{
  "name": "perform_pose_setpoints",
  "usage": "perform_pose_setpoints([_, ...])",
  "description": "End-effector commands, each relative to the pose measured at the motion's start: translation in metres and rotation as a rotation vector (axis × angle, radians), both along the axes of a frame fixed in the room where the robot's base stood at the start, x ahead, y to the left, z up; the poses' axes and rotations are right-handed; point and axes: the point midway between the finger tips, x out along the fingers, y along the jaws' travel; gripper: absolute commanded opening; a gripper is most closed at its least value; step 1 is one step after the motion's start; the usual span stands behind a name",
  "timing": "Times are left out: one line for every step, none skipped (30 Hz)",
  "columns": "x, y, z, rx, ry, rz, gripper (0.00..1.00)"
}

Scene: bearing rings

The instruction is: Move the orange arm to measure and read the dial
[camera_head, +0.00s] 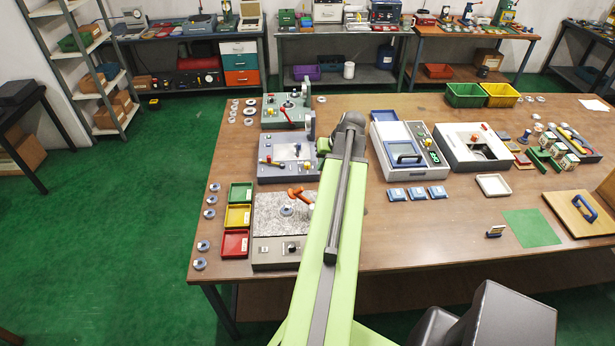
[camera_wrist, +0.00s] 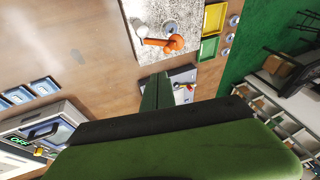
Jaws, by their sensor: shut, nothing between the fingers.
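The orange arm (camera_head: 297,194) is a short orange lever over the speckled granite plate (camera_head: 268,207) of a grey gauge station, partly hidden by my arm. A bearing ring (camera_head: 287,210) lies on the plate near it. In the wrist view the orange arm (camera_wrist: 172,43) lies across the granite plate (camera_wrist: 185,15), joined to a pale cylindrical part (camera_wrist: 140,28); no dial reading can be made out. My gripper (camera_wrist: 157,78) shows there as dark green fingers, shut and empty, apart from the orange arm. In the head view my gripper is mostly hidden behind my arm's end.
Green, yellow and red trays (camera_head: 237,216) stand left of the granite station. Two grey stations, one with a red lever (camera_head: 286,114), stand behind it. A white instrument with a display (camera_head: 412,150) stands to the right.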

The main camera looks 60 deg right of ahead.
Motion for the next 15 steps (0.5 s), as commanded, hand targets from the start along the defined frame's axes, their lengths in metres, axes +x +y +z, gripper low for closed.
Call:
perform_pose_setpoints([-0.004,-0.004,0.002,-0.001,-0.003,-0.008,0.0])
perform_pose_setpoints([-0.006,-0.004,0.001,-0.002,-0.004,-0.009,0.0])
perform_pose_setpoints([-0.006,-0.005,0.001,-0.002,-0.004,-0.01,0.0])
perform_pose_setpoints([-0.006,-0.005,0.001,-0.002,-0.004,-0.01,0.0])
perform_pose_setpoints([-0.006,-0.004,0.001,-0.002,-0.004,-0.009,0.0])
perform_pose_setpoints([-0.006,-0.004,0.0,-0.002,-0.004,-0.009,0.0])
perform_pose_setpoints([-0.005,-0.004,0.001,-0.002,-0.004,-0.009,0.0])
perform_pose_setpoints([-0.005,-0.004,0.0,-0.002,-0.004,-0.009,0.0])
perform_pose_setpoints([-0.005,-0.004,0.0,-0.002,-0.004,-0.009,0.0])
perform_pose_setpoints([-0.005,-0.004,-0.001,-0.002,-0.004,-0.009,0.0])
perform_pose_setpoints([-0.005,-0.004,-0.002,-0.002,-0.004,-0.009,0.0])
perform_pose_setpoints([-0.003,-0.004,-0.006,-0.002,-0.004,-0.008,0.0])
perform_pose_setpoints([-0.002,-0.005,-0.009,-0.002,-0.004,-0.008,0.0])
perform_pose_setpoints([-0.001,-0.005,-0.014,-0.002,-0.004,-0.008,0.0])
perform_pose_setpoints([0.002,-0.006,-0.021,-0.002,-0.004,-0.007,0.0])
